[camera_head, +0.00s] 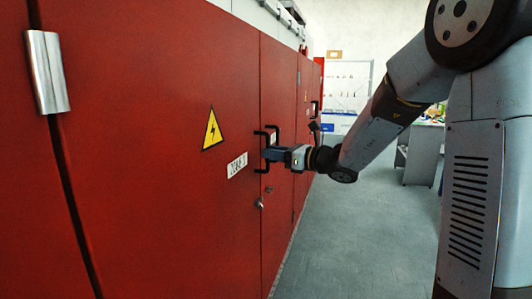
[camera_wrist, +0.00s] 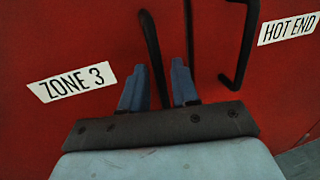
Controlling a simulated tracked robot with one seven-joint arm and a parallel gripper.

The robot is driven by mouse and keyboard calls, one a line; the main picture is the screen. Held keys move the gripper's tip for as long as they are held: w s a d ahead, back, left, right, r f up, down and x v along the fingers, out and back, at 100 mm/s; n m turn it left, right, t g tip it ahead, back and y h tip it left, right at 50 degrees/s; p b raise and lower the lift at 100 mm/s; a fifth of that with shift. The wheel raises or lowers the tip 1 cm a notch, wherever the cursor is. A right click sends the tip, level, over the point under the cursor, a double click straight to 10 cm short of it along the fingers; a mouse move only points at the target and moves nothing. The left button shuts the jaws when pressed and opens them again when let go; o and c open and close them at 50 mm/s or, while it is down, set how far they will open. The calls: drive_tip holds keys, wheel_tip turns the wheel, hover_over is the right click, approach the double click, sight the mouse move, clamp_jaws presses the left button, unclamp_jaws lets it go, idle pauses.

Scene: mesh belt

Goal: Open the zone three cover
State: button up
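The zone three cover (camera_head: 150,210) is a large red door, shut flush, with a white "ZONE 3" label in the head view. The label also shows at the left of the wrist view (camera_wrist: 72,82). Its black bar handle (camera_wrist: 153,50) stands near the door's right edge. My gripper (camera_head: 269,154) reaches this handle from the right in the head view. In the wrist view its two blue fingers (camera_wrist: 160,85) are spread, with the handle bar between them. Red shows between the bar and the right finger. Whether the left finger touches the bar is unclear.
A second black handle (camera_wrist: 240,45) on the neighbouring red door, labelled "HOT END" (camera_wrist: 289,28), is close to the right of my fingers. A small lock (camera_head: 260,203) sits below. A steel hinge (camera_head: 48,72) is at the cover's left. Grey floor (camera_head: 340,240) is clear alongside.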

drive_tip(key=shift+x, duration=1.1)
drive_tip(key=shift+c, duration=0.2)
clamp_jaws()
